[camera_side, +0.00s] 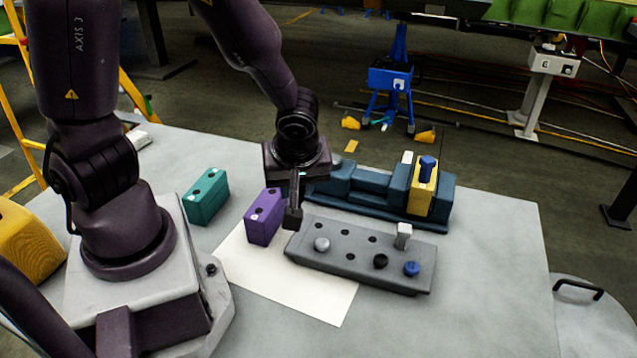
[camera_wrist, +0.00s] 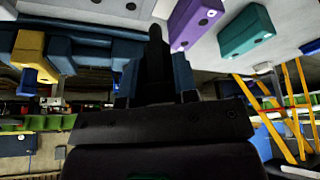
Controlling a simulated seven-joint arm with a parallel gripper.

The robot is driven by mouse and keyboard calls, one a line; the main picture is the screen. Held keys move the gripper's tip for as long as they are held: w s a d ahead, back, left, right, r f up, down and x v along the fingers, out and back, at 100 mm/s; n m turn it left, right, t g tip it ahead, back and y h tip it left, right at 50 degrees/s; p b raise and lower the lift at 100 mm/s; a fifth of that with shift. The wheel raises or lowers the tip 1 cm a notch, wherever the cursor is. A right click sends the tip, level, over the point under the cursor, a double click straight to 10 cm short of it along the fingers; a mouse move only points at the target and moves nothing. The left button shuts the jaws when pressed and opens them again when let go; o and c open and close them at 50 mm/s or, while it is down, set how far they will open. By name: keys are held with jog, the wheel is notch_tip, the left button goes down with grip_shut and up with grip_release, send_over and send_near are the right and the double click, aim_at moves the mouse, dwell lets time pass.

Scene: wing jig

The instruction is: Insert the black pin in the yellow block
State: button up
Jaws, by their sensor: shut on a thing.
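The yellow block (camera_side: 423,192) sits in a blue jig (camera_side: 365,188), with a blue knobbed pin (camera_side: 428,168) standing in its top. The yellow block also shows at the left of the wrist view (camera_wrist: 27,48). My gripper (camera_side: 294,200) is shut above the left end of the grey pin tray, left of the block. It holds a dark piece, which I take for the black pin (camera_side: 293,217); its edges merge with the dark fingers. In the wrist view a black upright shape (camera_wrist: 155,50) stands at the middle between the jaws.
The grey tray (camera_side: 340,272) holds silver, black and blue round pieces and an upright light-grey pin (camera_side: 403,235). A purple block (camera_side: 263,217) stands close left of my gripper, a teal block (camera_side: 207,196) farther left. The front right of the table (camera_side: 490,290) is clear.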

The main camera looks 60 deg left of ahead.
jog(key=w+a+m+t, duration=0.1)
jog(key=w+a+m, duration=0.15)
jog(key=w, duration=1.15)
jog(key=w+a+m, duration=0.1)
jog(key=w+a, duration=0.3)
jog(key=w, duration=1)
jog(key=w+d+r+m+t+h, duration=0.1)
jog(key=w+d+r+m, duration=0.1)
jog(key=w+r+m, duration=0.2)
jog(key=shift+w+f, duration=0.15)
jog(key=shift+f, duration=2.8)
jog(key=shift+f, duration=0.2)
jog(key=shift+f, duration=1.2)
jog(key=o, duration=1)
